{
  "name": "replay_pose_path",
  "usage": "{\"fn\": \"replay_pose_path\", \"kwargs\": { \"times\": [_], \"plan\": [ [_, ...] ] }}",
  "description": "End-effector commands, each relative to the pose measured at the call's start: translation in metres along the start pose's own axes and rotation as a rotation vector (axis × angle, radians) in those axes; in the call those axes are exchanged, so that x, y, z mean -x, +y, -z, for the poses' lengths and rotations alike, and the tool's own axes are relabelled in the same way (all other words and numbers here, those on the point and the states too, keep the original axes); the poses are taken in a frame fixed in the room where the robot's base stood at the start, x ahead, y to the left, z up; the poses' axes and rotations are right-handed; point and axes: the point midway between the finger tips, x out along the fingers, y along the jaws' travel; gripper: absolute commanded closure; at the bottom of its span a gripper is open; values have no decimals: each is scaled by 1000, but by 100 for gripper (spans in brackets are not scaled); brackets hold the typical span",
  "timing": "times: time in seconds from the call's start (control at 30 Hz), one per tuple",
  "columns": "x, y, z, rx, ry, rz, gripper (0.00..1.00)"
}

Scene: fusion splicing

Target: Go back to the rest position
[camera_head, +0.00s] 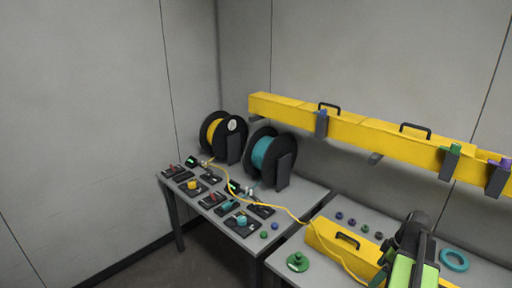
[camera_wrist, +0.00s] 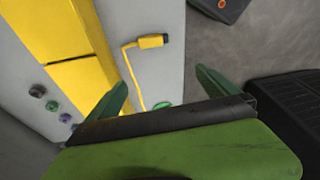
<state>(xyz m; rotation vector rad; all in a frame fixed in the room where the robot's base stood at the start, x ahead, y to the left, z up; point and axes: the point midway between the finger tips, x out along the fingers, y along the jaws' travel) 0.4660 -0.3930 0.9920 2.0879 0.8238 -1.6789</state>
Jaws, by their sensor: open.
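My gripper (camera_wrist: 162,80) shows in the wrist view with its two green fingers spread apart and nothing between them. It is above the edge of a grey table (camera_wrist: 160,75), beside a yellow box (camera_wrist: 75,70). A yellow cable with a dark-tipped yellow plug (camera_wrist: 152,41) lies on the table beyond the fingers. In the head view my green and black arm is at the lower right, in front of the yellow box (camera_head: 325,239); the fingertips are hard to make out there.
A long yellow duct (camera_head: 350,127) runs along the wall above the tables. A yellow reel (camera_head: 212,133) and a teal reel (camera_head: 264,155) stand on the left table (camera_head: 310,193) behind several small devices. A green disc (camera_head: 298,262) and teal ring (camera_head: 454,260) lie near my arm.

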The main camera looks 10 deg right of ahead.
Motion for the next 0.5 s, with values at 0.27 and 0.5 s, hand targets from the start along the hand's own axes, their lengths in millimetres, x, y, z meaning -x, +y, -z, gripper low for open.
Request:
{"fn": "replay_pose_path", "kwargs": {
  "times": [0.27,0.5],
  "plan": [
    [-64,-93,203,362,-77,86,2],
    [-102,-195,296,294,-178,64,2]
  ]
}}
